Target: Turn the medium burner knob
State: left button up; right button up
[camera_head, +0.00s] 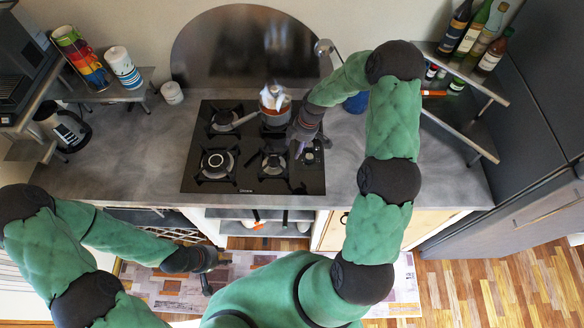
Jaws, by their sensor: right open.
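The black gas cooktop (243,138) is set in the grey counter and carries several burners. Its control knobs (312,158) are small and dark, grouped at the right side, partly beside and under my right gripper. I cannot tell from this view which knob is the medium burner's. My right gripper (299,151) is open and points down over the right part of the cooktop, close to the knobs. Whether it touches one is not clear. My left gripper (207,284) hangs low in front of the counter, away from the cooktop; its jaws are too small to read.
A copper-coloured pan (275,117) with something white in it stands on the back right burner, near my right gripper. A kettle (64,127) stands at the left. Bottles (470,38) stand on a shelf at the right. The counter left of the cooktop is clear.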

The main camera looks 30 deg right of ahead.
pick_arm(q)
jog(key=shift+s+f, duration=0.15)
jog(key=shift+s, duration=0.4)
pick_arm(e)
jog(key=s+a+f+m, duration=0.3)
jog(key=s+a+f, duration=0.1)
jog(key=a, duration=0.1)
jog(key=shift+s+f+y, duration=0.15)
jog(key=shift+y, duration=0.15)
jog(key=s+a+f+m+y, duration=0.1)
jog(key=s+a+f+m, duration=0.3)
jog(key=s+a+m, duration=0.45)
jog(key=s+a+f+m, duration=0.3)
jog(key=s+a+m, duration=0.2)
jog(key=s, duration=0.7)
pick_arm(q)
notch_tip(320, 180, down, 27)
jog(key=b, duration=2.7)
pick_arm(e)
notch_tip(320, 180, down, 25)
jog(key=w+a+n, duration=0.1)
jog(key=w+a, duration=0.1)
jog(key=shift+w+n, duration=0.25)
jog(key=shift+n, duration=0.1)
pick_arm(q)
jog(key=shift+r, duration=0.2)
pick_arm(e)
jog(key=shift+f, duration=0.1)
